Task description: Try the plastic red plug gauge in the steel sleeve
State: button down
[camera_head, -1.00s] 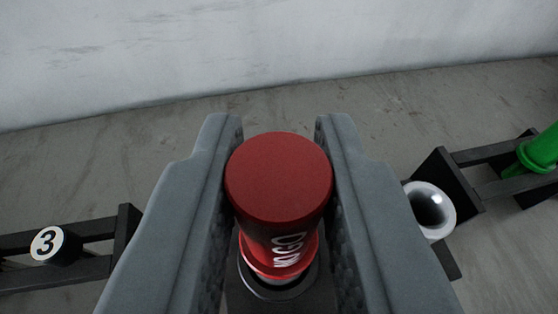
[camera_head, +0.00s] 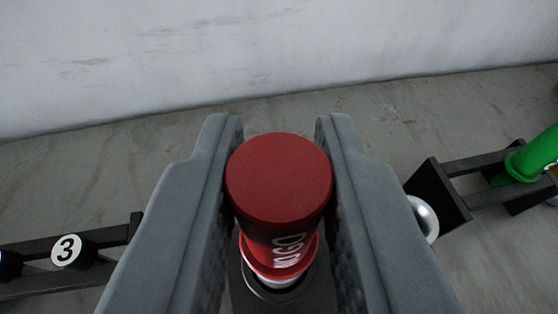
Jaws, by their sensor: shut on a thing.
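The red plug gauge (camera_head: 279,182) is upright between the two grey fingers of my gripper (camera_head: 279,165), which is shut on it. White lettering shows on its lower side, above a red collar. Below the collar a pale metal part shows over a dark round opening in a dark block (camera_head: 235,295); whether it is in the opening I cannot tell.
A green plug gauge (camera_head: 535,158) sits in a black rack (camera_head: 480,163) at the right. A pale wall (camera_head: 280,50) stands behind the grey surface.

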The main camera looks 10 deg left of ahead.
jog(key=shift+r, duration=1.2)
jog(key=shift+r, duration=2.35)
